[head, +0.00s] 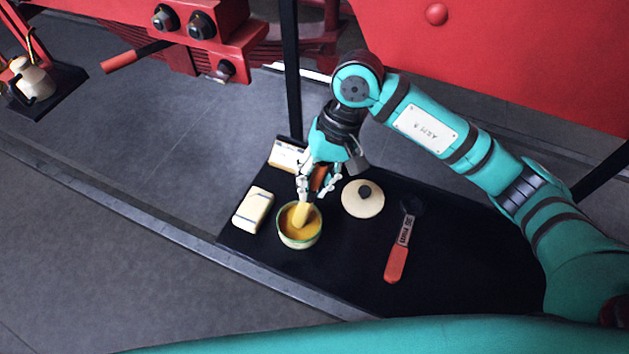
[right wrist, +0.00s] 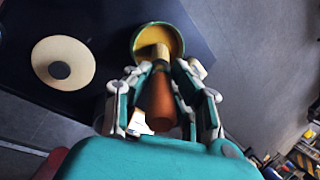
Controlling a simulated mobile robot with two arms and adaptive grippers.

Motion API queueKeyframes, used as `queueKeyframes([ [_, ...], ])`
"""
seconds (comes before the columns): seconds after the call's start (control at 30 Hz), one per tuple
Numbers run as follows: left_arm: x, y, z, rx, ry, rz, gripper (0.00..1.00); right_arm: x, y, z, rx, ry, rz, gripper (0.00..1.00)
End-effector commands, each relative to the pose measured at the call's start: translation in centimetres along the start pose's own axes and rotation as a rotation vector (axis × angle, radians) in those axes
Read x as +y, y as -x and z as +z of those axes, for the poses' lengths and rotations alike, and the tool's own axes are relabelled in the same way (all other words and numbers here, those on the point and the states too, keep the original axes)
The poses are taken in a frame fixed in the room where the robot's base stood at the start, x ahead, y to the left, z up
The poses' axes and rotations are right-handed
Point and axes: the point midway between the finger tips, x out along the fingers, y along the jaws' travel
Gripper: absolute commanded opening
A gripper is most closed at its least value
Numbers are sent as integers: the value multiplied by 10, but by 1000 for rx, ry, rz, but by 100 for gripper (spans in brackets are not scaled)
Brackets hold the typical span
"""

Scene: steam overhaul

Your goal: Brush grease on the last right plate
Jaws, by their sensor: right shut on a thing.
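My right gripper (head: 318,180) is shut on a brush (head: 300,214) with an orange-brown handle. The brush points down, and its pale yellow head is inside a small round pot (head: 299,240) of yellow grease. In the right wrist view the brush handle (right wrist: 160,100) lies between the fingers, and the head reaches into the pot (right wrist: 181,40). The gripper hides part of the handle. Which plate is the last right one cannot be told here. My left gripper is not in view.
The black tray table (head: 340,270) also holds a cream block (head: 253,210), a round cream lid (head: 363,199) with a dark knob, a red-handled tool (head: 398,255) and a small card (head: 286,155). A black post (head: 292,75) rises behind it. Red machinery (head: 200,35) stands at the back.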

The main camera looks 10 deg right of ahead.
Motion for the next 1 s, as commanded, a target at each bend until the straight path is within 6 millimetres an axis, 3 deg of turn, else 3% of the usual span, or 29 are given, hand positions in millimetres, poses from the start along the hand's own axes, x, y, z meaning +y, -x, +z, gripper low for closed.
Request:
queueKeyframes([
  [1.0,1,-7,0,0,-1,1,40,1,-2,0,-3,-1,3,0],
])
